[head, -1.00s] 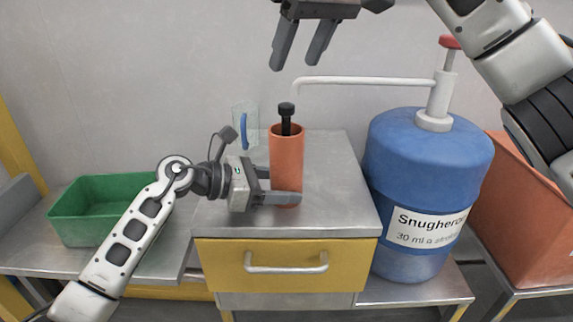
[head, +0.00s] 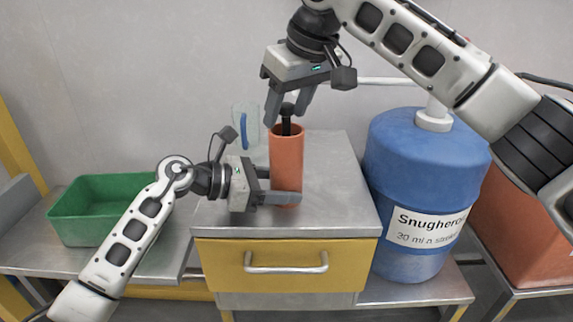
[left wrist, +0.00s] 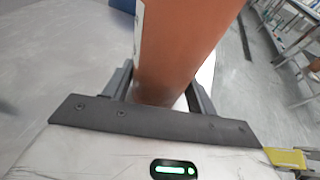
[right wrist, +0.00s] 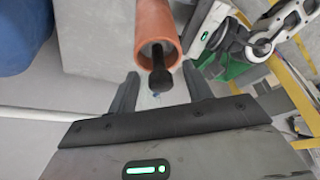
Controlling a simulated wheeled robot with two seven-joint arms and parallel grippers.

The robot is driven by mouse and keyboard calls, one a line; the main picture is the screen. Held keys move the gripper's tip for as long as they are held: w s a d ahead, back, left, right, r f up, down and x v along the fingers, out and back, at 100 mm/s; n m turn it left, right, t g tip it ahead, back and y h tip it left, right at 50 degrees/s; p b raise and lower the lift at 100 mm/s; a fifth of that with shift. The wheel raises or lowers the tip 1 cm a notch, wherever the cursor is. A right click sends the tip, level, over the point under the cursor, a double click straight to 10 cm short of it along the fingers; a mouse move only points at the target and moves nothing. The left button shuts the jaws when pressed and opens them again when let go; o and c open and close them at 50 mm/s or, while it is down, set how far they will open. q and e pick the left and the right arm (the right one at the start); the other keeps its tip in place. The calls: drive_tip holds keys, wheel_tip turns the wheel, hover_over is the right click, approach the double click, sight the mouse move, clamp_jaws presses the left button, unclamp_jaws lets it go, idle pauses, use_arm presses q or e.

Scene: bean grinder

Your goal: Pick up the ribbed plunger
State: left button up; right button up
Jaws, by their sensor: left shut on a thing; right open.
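The black plunger (head: 287,117) stands in the open top of an orange cylinder (head: 288,165) on the metal cabinet top. Its round knob shows above the rim. My left gripper (head: 282,186) is shut around the lower part of the orange cylinder, which fills its jaws in the left wrist view (left wrist: 180,50). My right gripper (head: 286,118) is open and points down at the plunger from above. In the right wrist view the plunger knob (right wrist: 162,80) lies between the open fingers, near their tips. The plunger's lower part is hidden inside the cylinder.
A clear container with a blue part (head: 244,130) stands behind the cylinder at left. A large blue barrel (head: 420,170) with a pump spout is at right. A green bin (head: 75,215) is at left. The cabinet top (head: 335,190) is clear right of the cylinder.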

drive_tip(key=shift+w+a+f, duration=0.1)
drive_tip(key=shift+f, duration=0.3)
drive_tip(key=shift+c, duration=0.3)
clamp_jaws()
wheel_tip(320, 180, up, 18)
idle(0.4)
